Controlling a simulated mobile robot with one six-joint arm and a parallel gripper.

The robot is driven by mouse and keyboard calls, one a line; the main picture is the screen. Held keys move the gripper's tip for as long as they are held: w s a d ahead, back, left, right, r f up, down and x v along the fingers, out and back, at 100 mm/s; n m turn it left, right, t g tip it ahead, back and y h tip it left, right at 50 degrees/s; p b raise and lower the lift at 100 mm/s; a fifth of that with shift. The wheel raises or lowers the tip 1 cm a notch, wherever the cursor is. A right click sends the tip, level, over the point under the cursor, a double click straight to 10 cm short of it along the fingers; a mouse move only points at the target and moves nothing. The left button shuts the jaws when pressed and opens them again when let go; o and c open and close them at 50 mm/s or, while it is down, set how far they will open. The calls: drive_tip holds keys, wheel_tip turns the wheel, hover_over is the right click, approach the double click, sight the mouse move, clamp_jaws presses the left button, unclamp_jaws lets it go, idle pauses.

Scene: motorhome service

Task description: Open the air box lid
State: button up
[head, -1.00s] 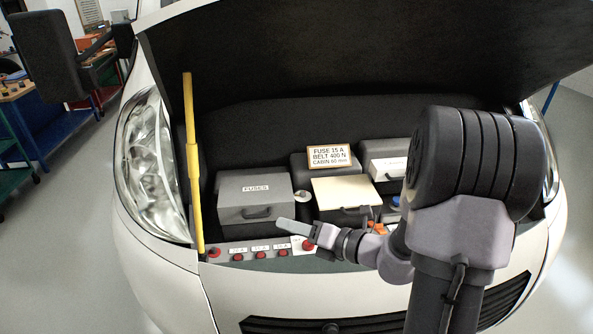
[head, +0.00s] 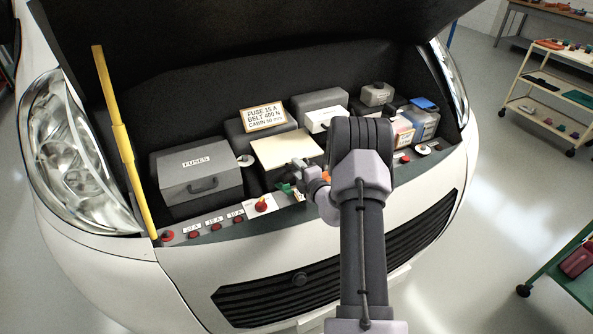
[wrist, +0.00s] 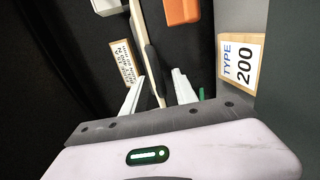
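The cream-lidded box, which I take for the air box, sits in the engine bay with its pale lid (head: 287,150) lying shut. My gripper (head: 297,182) is at the box's front edge, partly hidden by my arm. In the wrist view my gripper (wrist: 158,92) has its two pale fingers apart. I cannot tell whether either finger touches the bar.
A grey fuse box (head: 196,172) stands left of the cream box. A yellow prop (head: 122,145) stands at the left under the raised hood (head: 250,45). Red knobs (head: 262,206) line the front rail. In the wrist view a "TYPE 200" label (wrist: 241,62) is at the right.

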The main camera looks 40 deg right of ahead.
drive_tip(key=shift+w+d+f, duration=0.1)
drive_tip(key=shift+w+d, duration=0.05)
drive_tip(key=shift+w, duration=0.45)
drive_tip(key=shift+c, duration=0.4)
clamp_jaws()
